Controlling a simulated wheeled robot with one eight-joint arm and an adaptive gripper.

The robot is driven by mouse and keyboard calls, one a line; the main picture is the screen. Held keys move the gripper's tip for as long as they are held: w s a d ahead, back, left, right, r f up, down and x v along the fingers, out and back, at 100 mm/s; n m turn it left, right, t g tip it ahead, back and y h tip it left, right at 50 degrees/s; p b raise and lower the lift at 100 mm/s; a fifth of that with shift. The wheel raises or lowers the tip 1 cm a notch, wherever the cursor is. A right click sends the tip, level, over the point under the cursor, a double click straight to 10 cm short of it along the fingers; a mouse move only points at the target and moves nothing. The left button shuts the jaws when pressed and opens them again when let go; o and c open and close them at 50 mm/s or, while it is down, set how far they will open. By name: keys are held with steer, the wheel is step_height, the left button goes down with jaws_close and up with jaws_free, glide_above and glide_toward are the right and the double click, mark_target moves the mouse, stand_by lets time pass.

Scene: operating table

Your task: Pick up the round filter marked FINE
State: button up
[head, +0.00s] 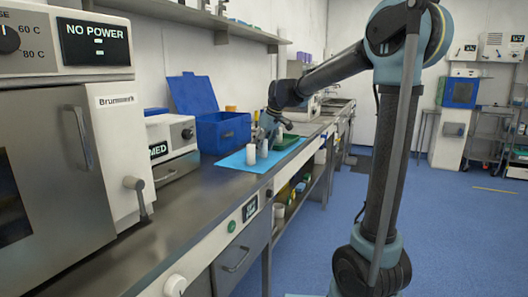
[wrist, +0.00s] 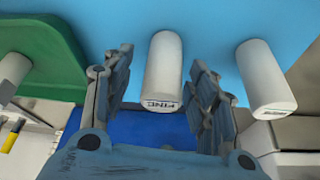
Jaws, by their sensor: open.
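The round filter marked FINE (wrist: 163,72) is a white cylinder on the light blue mat (wrist: 205,18), with its dark lettering at the lower end in the wrist view. My gripper (wrist: 161,78) is open, with one finger on each side of this filter. I cannot tell whether either finger touches it. A second white cylinder (wrist: 265,78) is to the right, outside the fingers, its marking unreadable. In the head view my gripper (head: 267,127) is at the mat (head: 232,162), small and partly blurred, by two white cylinders (head: 251,154).
A green tray (wrist: 55,40) with another white cylinder (wrist: 12,72) lies left in the wrist view. An open blue box (head: 222,131) stands behind the mat, with the MED machine (head: 173,140) left of it. The counter's near stretch (head: 165,200) is clear.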

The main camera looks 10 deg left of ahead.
steer(key=shift+x, duration=0.95)
steer(key=c, duration=1.2)
